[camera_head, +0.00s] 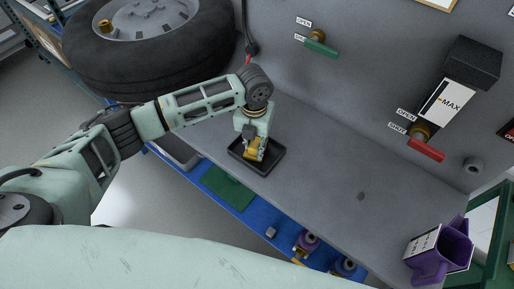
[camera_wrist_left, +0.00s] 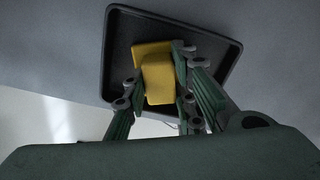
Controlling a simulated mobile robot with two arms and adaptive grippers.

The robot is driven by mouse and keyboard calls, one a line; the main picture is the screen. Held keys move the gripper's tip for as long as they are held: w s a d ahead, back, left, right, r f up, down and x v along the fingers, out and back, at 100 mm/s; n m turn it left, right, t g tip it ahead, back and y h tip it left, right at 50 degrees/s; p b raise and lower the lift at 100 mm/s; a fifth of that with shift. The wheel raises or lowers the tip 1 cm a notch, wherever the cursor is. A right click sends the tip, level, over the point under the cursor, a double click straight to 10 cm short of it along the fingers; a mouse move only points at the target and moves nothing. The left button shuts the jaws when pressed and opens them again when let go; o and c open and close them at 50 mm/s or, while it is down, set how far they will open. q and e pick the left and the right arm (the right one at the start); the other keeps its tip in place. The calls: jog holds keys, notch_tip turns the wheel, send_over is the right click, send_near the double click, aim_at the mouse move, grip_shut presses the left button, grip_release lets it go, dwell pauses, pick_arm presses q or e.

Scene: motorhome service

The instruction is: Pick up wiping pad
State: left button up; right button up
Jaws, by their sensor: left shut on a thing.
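The yellow wiping pad (camera_head: 250,154) is at the black tray (camera_head: 273,164) on the grey counter. My left gripper (camera_head: 254,146) points down over the tray and is shut on the pad. In the left wrist view, the pad (camera_wrist_left: 157,75) sits between the two green-sided fingers of the left gripper (camera_wrist_left: 160,92), with the black tray (camera_wrist_left: 119,40) behind it. I cannot tell whether the pad still touches the tray floor. My right gripper is not in view.
A tyre (camera_head: 150,55) lies at the upper left. A green-handled valve (camera_head: 320,46) and a red-handled valve (camera_head: 426,150) are on the wall. A purple jug (camera_head: 440,262) stands at the counter's right end. A blue shelf (camera_head: 262,222) lies below. The counter's middle is mostly clear.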

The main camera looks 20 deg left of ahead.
pick_arm(q)
jog(key=shift+s+f, duration=0.1)
jog(key=shift+f, duration=0.05)
grip_shut()
